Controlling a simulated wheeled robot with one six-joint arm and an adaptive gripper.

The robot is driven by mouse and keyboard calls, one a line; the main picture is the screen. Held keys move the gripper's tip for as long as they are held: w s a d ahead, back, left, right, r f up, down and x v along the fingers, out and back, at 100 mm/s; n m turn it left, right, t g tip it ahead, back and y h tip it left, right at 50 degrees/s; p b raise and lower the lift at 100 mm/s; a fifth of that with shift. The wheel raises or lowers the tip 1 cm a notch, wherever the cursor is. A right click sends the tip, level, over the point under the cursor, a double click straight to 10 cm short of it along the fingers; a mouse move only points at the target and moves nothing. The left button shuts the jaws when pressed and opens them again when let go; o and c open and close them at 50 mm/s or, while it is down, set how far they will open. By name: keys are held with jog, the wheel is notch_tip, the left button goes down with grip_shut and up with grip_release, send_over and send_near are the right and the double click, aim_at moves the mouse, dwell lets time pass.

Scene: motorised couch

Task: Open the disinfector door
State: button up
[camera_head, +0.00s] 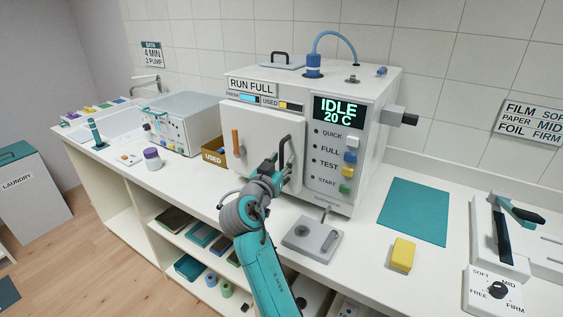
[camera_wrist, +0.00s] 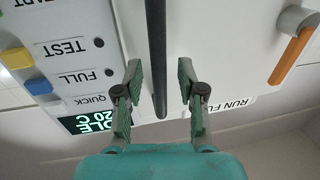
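The disinfector (camera_head: 355,90) is a white box on the counter, with a display reading IDLE 20 C. Its white door (camera_head: 258,125) looks shut. A dark vertical bar handle (camera_head: 288,149) is on the door's right side, and an orange lever (camera_head: 236,142) is on its left. My gripper (camera_head: 277,166) is at the handle. In the wrist view, which is upside down, my gripper (camera_wrist: 159,72) is open, with one finger on each side of the handle (camera_wrist: 157,40). Gaps show between the fingers and the bar. The orange lever (camera_wrist: 291,58) also shows there.
A grey plate with a small lever (camera_head: 312,238) lies on the counter before the disinfector. A yellow block (camera_head: 402,254) and a teal mat (camera_head: 414,211) are to the right.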

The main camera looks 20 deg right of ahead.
jog(key=shift+d, duration=0.15)
grip_shut()
